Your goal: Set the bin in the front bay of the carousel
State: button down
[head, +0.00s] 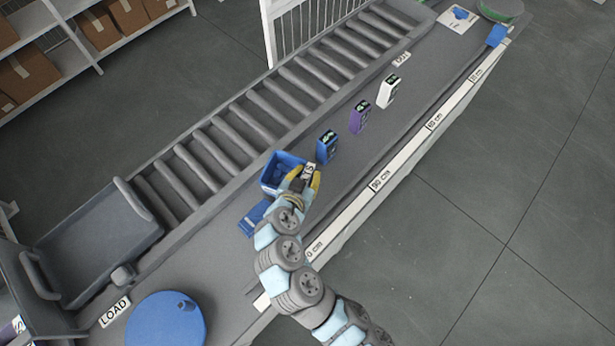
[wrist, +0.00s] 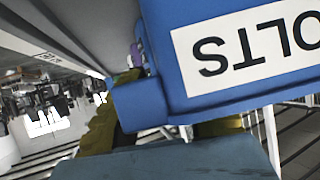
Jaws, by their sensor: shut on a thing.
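A blue open-topped bin (head: 270,184) shows in the head view, above the grey counter or at its surface; I cannot tell which. My gripper (head: 304,179) is shut on the bin's near right side, its yellowish fingers around a white label there. In the wrist view the bin (wrist: 162,62) fills the upper right, with a white label of upside-down letters ending in "OLTS". A finger (wrist: 100,130) shows beside its blue lip. No bays can be made out; a blue round disc (head: 165,322) at lower left may be the carousel, but I cannot be sure.
Blue (head: 326,147), purple (head: 360,116) and white (head: 388,91) upright boxes stand in a row beyond the bin. A flat blue piece (head: 252,217) lies left of my wrist. A roller conveyor (head: 240,121) runs along the back. A grey tray (head: 95,235) is at left.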

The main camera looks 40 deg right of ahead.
jog(key=shift+w+d+f, duration=0.2)
jog(key=shift+w+f, duration=0.05)
jog(key=shift+f, duration=1.6)
jog(key=shift+f, duration=0.2)
jog(key=c, duration=1)
grip_release()
jog(key=shift+c, duration=0.2)
jog(key=shift+r, duration=0.1)
jog(key=shift+r, duration=0.15)
jog(key=v, duration=1.1)
jog(key=shift+a, duration=0.2)
jog(key=shift+o, duration=1.4)
jog(key=shift+s+a+r, duration=0.1)
jog(key=shift+s+a, duration=0.1)
jog(key=shift+s, duration=0.1)
